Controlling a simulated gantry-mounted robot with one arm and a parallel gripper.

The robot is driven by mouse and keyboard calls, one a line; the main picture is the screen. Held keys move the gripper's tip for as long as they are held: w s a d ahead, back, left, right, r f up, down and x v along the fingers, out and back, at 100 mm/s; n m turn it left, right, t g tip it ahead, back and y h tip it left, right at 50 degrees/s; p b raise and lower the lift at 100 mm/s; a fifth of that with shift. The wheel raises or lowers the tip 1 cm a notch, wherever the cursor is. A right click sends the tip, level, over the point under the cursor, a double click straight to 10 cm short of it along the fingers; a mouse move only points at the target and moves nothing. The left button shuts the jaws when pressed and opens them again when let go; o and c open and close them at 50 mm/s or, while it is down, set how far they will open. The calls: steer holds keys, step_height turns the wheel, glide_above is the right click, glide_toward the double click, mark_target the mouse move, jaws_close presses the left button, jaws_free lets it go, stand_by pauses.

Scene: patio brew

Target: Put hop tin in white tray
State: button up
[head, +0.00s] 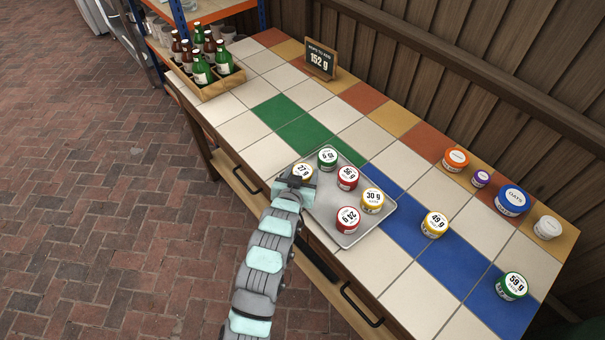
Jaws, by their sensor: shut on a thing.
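The white tray (335,186), pale grey-white with a raised rim, lies on the tiled table. My gripper (300,184) is at its left edge, shut on a yellow-banded tin marked 27 g (302,170). I cannot tell whether that tin touches the tray floor. In the tray stand a green tin (327,157), a red 56 g tin (347,177), a yellow 30 g tin (372,200) and a red 22 g tin (348,219). On the tiles right of the tray stand a yellow 49 g tin (435,224) and a green 59 g tin (512,286).
A sign (320,60) reading 152 g stands at the back. A wooden crate of bottles (208,75) is at the far left. An orange-lidded jar (456,158), purple jar (481,178), blue oats tin (512,200) and white jar (547,228) line the back right. Green tiles (290,120) are clear.

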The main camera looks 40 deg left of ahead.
steer(key=shift+r, duration=0.15)
steer(key=o, duration=1.4)
steer(key=shift+c, duration=0.2)
steer(key=p+v, duration=0.2)
steer(key=v, duration=1)
steer(key=shift+p, duration=0.3)
steer(key=shift+w, duration=0.1)
